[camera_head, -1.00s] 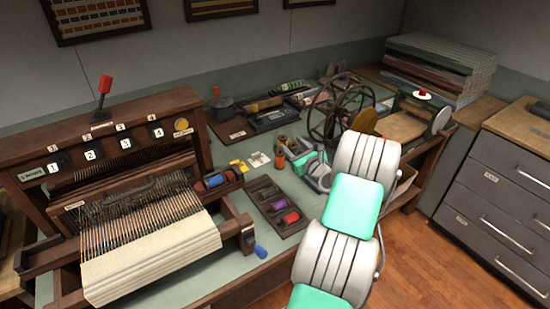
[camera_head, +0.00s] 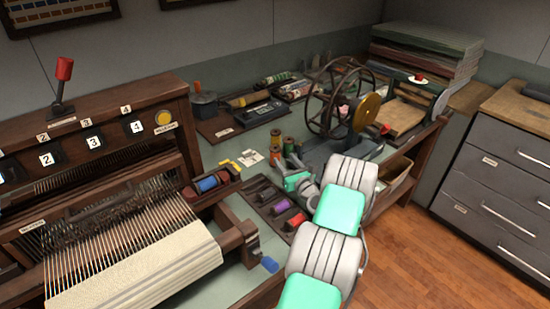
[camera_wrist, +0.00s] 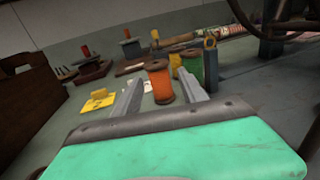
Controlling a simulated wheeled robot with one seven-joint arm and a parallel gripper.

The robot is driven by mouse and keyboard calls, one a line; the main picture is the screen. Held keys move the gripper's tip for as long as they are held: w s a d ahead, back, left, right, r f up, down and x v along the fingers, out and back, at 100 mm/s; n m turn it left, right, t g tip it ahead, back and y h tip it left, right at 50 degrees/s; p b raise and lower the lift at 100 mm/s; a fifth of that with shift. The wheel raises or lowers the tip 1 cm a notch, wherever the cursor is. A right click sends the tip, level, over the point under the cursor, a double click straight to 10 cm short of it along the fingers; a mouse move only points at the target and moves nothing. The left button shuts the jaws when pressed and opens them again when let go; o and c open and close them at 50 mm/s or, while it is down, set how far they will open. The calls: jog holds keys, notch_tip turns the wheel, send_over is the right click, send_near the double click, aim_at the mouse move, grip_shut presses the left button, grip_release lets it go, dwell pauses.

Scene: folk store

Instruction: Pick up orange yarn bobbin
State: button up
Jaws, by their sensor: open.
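The orange yarn bobbin (camera_wrist: 160,84) stands upright on the grey-green worktop, and in the wrist view it shows between and just beyond my two fingertips. In the head view the orange bobbin (camera_head: 275,155) stands just behind my gripper (camera_head: 291,170). My gripper (camera_wrist: 162,88) is open, its fingers pointing at the bobbin, with nothing held. Whether the fingertips have reached the bobbin's sides, I cannot tell. A green bobbin (camera_wrist: 190,62) and a yellowish-orange one (camera_wrist: 175,62) stand behind it.
A spinning wheel (camera_head: 345,97) stands to the right of the bobbins. A dark compartment tray (camera_head: 262,189) with coloured spools lies to the left of my gripper. The loom (camera_head: 110,190) fills the left side. Yellow pieces (camera_wrist: 97,101) lie left of my fingers.

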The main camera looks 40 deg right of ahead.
aim_at(277, 153)
jog(key=x, duration=0.2)
jog(key=p+x, duration=0.1)
jog(key=x, duration=0.2)
jog(key=f+x, duration=0.1)
jog(key=x, duration=0.1)
jog(key=shift+w+d+f, duration=0.1)
jog(key=shift+w+f, duration=0.05)
jog(key=shift+w, duration=0.1)
jog(key=shift+c, duration=0.5)
grip_shut()
